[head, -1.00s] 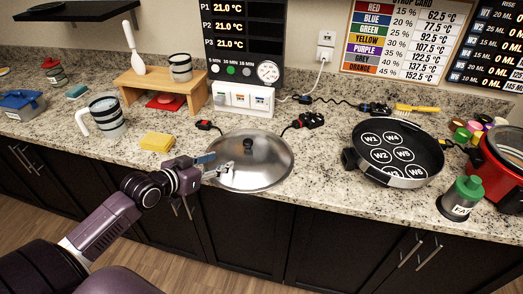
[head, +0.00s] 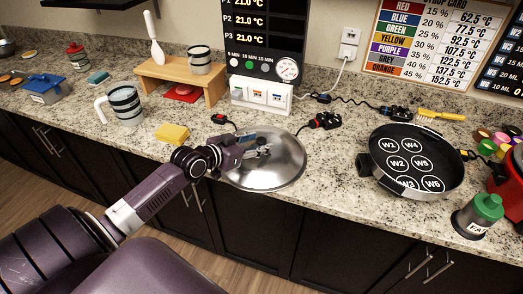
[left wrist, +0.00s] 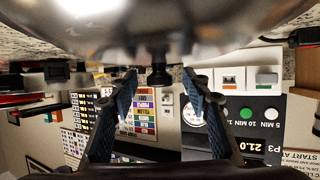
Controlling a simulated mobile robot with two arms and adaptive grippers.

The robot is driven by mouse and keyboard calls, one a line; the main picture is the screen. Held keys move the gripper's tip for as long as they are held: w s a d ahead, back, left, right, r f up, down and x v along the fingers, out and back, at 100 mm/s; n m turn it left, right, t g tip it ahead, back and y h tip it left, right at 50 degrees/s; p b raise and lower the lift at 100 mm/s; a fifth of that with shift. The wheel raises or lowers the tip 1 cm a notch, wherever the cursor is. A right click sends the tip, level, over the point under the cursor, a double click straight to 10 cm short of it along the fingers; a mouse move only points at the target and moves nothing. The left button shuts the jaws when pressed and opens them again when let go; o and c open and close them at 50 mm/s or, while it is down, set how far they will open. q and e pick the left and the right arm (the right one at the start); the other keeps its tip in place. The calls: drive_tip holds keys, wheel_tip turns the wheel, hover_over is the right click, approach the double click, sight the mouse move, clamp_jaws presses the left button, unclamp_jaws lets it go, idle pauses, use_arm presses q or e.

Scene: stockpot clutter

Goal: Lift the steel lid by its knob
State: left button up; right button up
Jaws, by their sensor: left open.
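The steel lid (head: 279,171) is a shiny shallow dome lying on the granite counter near its front edge. My left gripper (head: 259,147) reaches in from the left, low over the lid, at its knob. In the left wrist view, the lid (left wrist: 160,22) fills the top of the picture. The dark knob (left wrist: 160,74) hangs from it between the two fingertips of my open left gripper (left wrist: 160,88). Gaps show on both sides of the knob. In the head view the fingers partly hide the knob. My right gripper is not in view.
A yellow sponge (head: 172,134) lies left of the lid, and a striped mug (head: 125,105) stands beyond it. Cables with dark plugs (head: 322,121) lie behind the lid. A black pan (head: 417,160) stands to the right, with bare counter between.

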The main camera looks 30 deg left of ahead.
use_arm(q)
drive_tip(key=shift+x, duration=1)
drive_tip(key=shift+c, duration=0.6)
clamp_jaws()
drive_tip(key=shift+r, duration=0.15)
